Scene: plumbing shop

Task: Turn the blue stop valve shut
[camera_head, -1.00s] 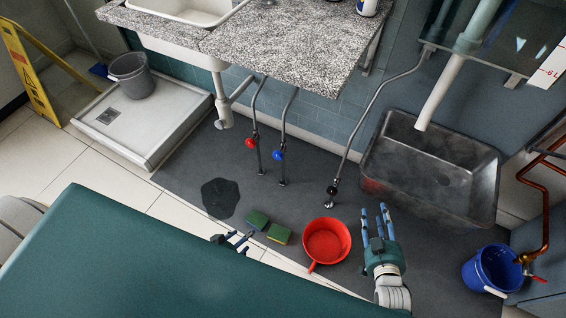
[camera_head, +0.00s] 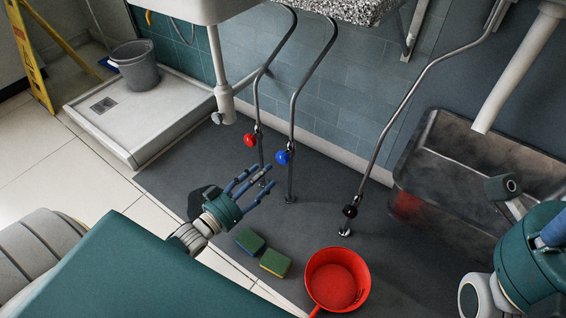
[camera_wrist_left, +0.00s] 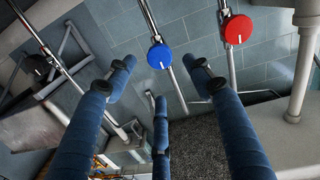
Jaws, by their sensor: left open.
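The blue stop valve (camera_head: 283,157) is a round blue knob on a thin upright pipe near the wall. In the left wrist view the blue knob (camera_wrist_left: 160,56) shows a white mark and lies beyond my spread fingers, clear of them. My left gripper (camera_head: 257,180) is open and empty, its blue fingers reaching toward the pipes just left of and below the blue valve. The same fingers show in the left wrist view (camera_wrist_left: 158,80). I see no contact with the valve.
A red valve (camera_head: 250,140) is close to the left, and a black valve (camera_head: 350,211) is to the right. A red pan (camera_head: 337,280) and two sponges (camera_head: 262,252) lie on the grey mat. A metal basin (camera_head: 440,215) stands at right, a teal surface (camera_head: 130,275) in front.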

